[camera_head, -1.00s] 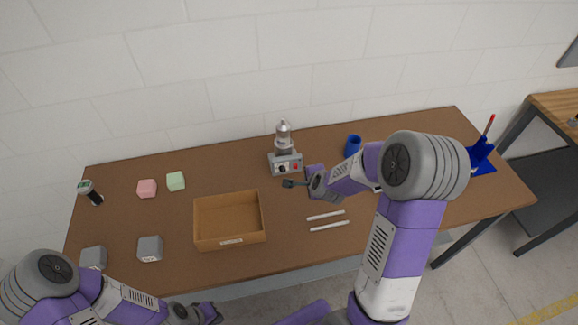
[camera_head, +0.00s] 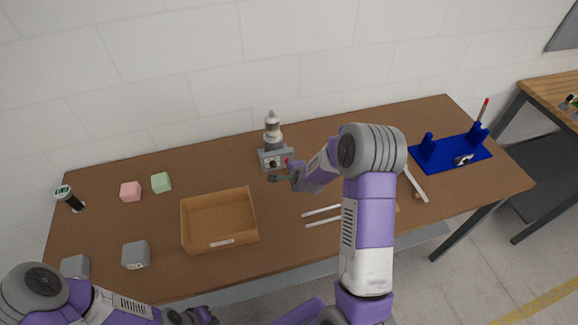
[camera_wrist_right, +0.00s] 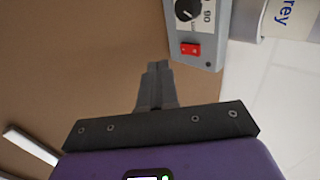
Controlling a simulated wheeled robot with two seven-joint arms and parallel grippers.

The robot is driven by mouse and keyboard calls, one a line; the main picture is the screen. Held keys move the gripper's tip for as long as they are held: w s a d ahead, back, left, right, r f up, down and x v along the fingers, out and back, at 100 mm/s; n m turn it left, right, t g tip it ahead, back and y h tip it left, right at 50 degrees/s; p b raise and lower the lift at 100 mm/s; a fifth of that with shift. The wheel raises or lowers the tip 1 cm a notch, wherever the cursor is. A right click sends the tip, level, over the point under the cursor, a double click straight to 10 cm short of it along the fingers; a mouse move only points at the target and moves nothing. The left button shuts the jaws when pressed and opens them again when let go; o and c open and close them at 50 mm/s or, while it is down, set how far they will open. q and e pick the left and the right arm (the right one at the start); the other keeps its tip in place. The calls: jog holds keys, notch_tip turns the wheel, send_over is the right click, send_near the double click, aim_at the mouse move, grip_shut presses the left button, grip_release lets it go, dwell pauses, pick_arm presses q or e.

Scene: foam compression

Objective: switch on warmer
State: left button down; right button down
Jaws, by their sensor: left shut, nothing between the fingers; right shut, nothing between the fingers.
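The warmer (camera_head: 273,159) is a grey box at the back middle of the table, with a knob and a red switch on its front. A grey and white vessel (camera_head: 272,133) stands on top of it. In the right wrist view the red switch (camera_wrist_right: 190,50) and black dial (camera_wrist_right: 187,10) show at the top. My right gripper (camera_head: 272,178) is shut and empty, just in front of the warmer. In the wrist view its fingertips (camera_wrist_right: 158,66) are just left of the switch, apart from it. My left gripper (camera_head: 209,315) is shut and empty at the bottom edge.
A cardboard box (camera_head: 219,244) stands front middle. White strips (camera_head: 321,210) lie right of it. Pink (camera_head: 130,191) and green (camera_head: 161,182) blocks, grey cubes (camera_head: 135,255) and a handheld device (camera_head: 69,198) are left. A blue stand (camera_head: 452,151) is at right.

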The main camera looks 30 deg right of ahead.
pick_arm(q)
jog(key=shift+r+p, duration=0.35)
jog(key=shift+r, duration=0.05)
pick_arm(e)
jog(key=shift+w+d+f, duration=0.15)
jog(key=shift+w+d, duration=0.05)
jog(key=shift+w, duration=0.5)
jog(key=shift+w+d+f, duration=0.15)
jog(key=shift+w, duration=0.6)
jog(key=shift+w+d+f, duration=0.15)
jog(key=shift+w+d, duration=0.05)
jog(key=shift+w, duration=0.5)
